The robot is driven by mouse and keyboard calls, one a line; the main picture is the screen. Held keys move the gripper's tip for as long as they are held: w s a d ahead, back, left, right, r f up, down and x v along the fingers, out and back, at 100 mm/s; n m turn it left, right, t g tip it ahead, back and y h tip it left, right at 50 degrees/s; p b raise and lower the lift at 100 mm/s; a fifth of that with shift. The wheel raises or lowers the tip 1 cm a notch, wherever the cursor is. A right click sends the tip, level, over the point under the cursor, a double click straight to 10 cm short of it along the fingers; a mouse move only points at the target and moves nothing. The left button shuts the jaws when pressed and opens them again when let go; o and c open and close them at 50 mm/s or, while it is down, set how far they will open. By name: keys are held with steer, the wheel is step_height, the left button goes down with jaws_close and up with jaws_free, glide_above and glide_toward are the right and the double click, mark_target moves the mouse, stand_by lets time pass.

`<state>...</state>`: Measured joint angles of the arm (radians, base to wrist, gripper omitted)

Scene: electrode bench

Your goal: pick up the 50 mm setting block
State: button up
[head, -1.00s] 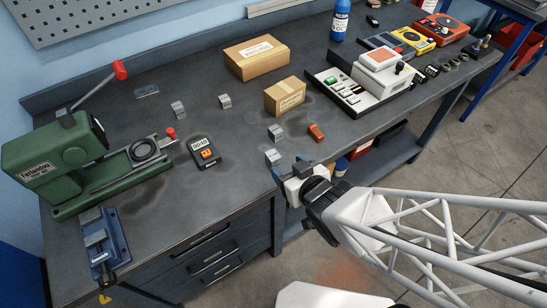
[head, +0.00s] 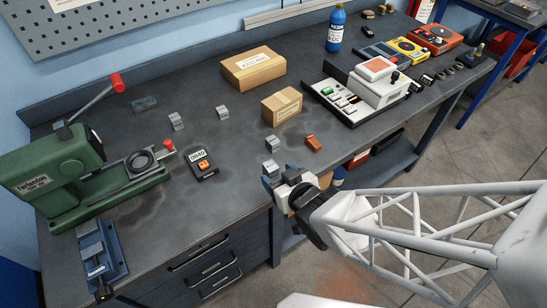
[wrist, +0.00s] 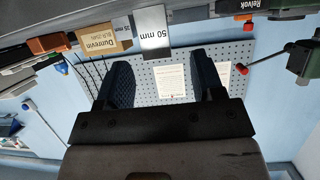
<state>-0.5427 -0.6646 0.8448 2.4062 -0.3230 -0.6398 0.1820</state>
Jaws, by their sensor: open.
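The 50 mm setting block (wrist: 153,30) is a pale grey metal block with "50 mm" printed on it. In the wrist view it shows upside down at the fingertips, within the gap and nearer the left finger. In the head view the block closest to my gripper (head: 271,167) appears to be this one, near the bench's front edge. My gripper (head: 281,176) is open and empty, close in front of that block. In the wrist view its two dark fingers stand wide apart (wrist: 163,68). Whether the fingertips flank the block is hard to tell.
Another grey block (head: 272,143) stands just behind, with an orange-brown block (head: 313,143) to its right. Small carton (head: 282,106) lies farther back. Two more grey blocks (head: 222,112) (head: 176,121) stand farther left. A black meter (head: 201,164) and green press (head: 55,165) are left.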

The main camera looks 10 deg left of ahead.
mark_target(274, 171)
stand_by(0.3)
steer(key=shift+x, duration=2.6)
steer(key=shift+w+d, duration=0.1)
jaws_close()
